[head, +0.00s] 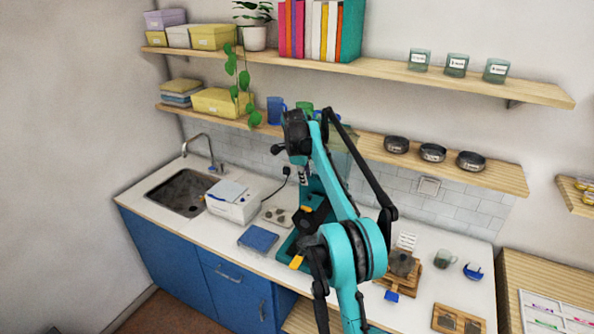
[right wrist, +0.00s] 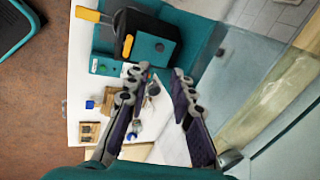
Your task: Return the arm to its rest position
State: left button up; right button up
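My right arm (head: 345,215) is teal and black. It rises from the bottom of the head view, folds at the top, and hides part of the counter. My right gripper (head: 301,172) hangs near the top of the arm, seen small, in front of the lower shelf. In the right wrist view my right gripper (right wrist: 158,80) has its two fingers apart, with nothing between them. The counter shows beyond the fingertips. My left gripper is in neither view.
A teal and black machine (right wrist: 152,48) with yellow handles stands on the counter by my right arm. The lower shelf (head: 505,180) holds dark bowls (head: 433,153).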

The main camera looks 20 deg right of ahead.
jog(key=s+a+f+n+t+y+b, duration=0.1)
jog(key=s+a+f+n+b, duration=0.1)
jog(key=s+a+n+b, duration=0.65)
jog(key=s+a+f+n+t+b, duration=0.1)
jog(key=s+a+f+n+b, duration=0.3)
jog(key=s, duration=0.7)
jog(key=s+a+f+n+t+y+b, duration=0.1)
jog(key=s+a+f+n+b, duration=0.2)
jog(key=s+f+n, duration=0.4)
jog(key=s+a+f+n+t+y+b, duration=0.1)
jog(key=s+a+f+n+b, duration=0.2)
jog(key=s+f, duration=1)
jog(key=s+n+b, duration=0.1)
jog(key=s+n, duration=0.1)
jog(key=n, duration=0.1)
jog(key=shift+s+f+n+b, duration=0.15)
jog(key=shift+s+n+b, duration=0.1)
jog(key=shift+n+b, duration=0.1)
jog(key=shift+d, duration=0.1)
